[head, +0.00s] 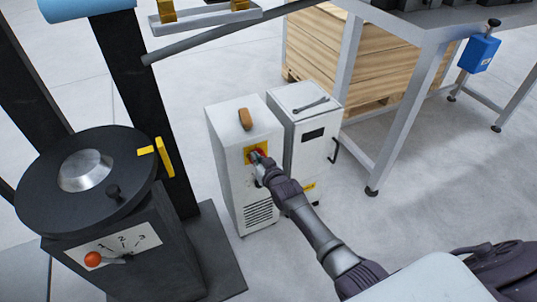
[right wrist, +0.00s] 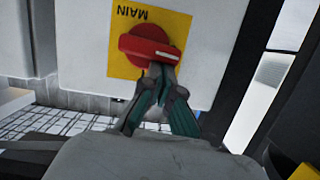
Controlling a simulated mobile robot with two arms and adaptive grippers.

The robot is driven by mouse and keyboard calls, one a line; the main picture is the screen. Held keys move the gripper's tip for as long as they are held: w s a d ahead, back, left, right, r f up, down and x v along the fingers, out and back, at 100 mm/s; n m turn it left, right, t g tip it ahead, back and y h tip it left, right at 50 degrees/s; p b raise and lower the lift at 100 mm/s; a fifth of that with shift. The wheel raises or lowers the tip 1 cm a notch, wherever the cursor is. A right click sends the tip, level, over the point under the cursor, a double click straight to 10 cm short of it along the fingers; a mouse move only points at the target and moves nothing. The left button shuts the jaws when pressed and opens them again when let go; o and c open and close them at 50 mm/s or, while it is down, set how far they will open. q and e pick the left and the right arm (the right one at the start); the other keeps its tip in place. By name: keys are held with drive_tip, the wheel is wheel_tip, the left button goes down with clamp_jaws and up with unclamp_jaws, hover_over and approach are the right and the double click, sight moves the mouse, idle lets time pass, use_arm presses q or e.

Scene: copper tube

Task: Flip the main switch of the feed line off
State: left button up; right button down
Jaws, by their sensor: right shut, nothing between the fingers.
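The main switch is a red rotary knob (right wrist: 150,45) on a yellow plate marked MAIN (right wrist: 118,62), upside down in the right wrist view. The plate sits on the front of a white cabinet (head: 226,125), where the yellow and red also show in the head view. My right gripper (right wrist: 159,72) is shut, with its fingertips at the edge of the red knob by a white mark. They appear to touch it, with nothing between the fingers. In the head view my right gripper (head: 260,165) covers part of the knob. My left gripper is not in view.
A second white cabinet (head: 318,148) with a black handle stands close on the right. A metal table frame (head: 408,105) is behind it. A black machine with a numbered dial (head: 123,245) and red-tipped lever stands left. Floor between is clear.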

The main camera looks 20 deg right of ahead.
drive_tip(key=shift+a, duration=0.1)
idle(0.5)
drive_tip(key=v, duration=1.2)
